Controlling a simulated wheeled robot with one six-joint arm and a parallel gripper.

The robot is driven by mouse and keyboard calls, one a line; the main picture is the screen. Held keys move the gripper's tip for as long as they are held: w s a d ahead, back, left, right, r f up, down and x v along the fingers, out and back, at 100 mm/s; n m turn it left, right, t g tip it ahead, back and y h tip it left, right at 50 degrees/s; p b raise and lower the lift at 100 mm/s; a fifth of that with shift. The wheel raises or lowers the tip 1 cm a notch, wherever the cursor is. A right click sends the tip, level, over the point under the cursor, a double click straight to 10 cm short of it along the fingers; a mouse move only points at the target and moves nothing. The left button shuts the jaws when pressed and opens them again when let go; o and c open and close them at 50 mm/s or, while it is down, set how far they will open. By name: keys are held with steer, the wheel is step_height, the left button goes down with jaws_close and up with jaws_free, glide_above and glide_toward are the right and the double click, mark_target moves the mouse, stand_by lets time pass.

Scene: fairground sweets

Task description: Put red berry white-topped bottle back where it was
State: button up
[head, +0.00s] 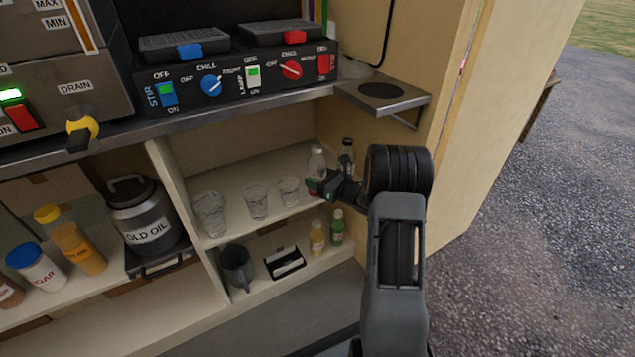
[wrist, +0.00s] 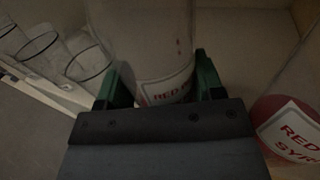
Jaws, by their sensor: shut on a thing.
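The red berry bottle (head: 317,164) is clear with a white top and stands upright at the right end of the upper shelf (head: 235,228). My gripper (head: 319,187) is shut on it. In the wrist view the bottle (wrist: 150,45) sits between the green fingers, with a white label partly reading "RED". I cannot tell whether its base touches the shelf. A dark-topped bottle (head: 346,150) is just right of it, apart from the gripper. In the wrist view a bottle labelled "RED SYR" (wrist: 290,130) is at the right.
Several clear glasses (head: 256,202) stand left of the bottle on the same shelf. The counter (head: 240,102) overhangs the shelf.

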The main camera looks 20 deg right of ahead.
steer(key=shift+f, duration=0.25)
steer(key=shift+f, duration=0.15)
steer(key=o, duration=1.1)
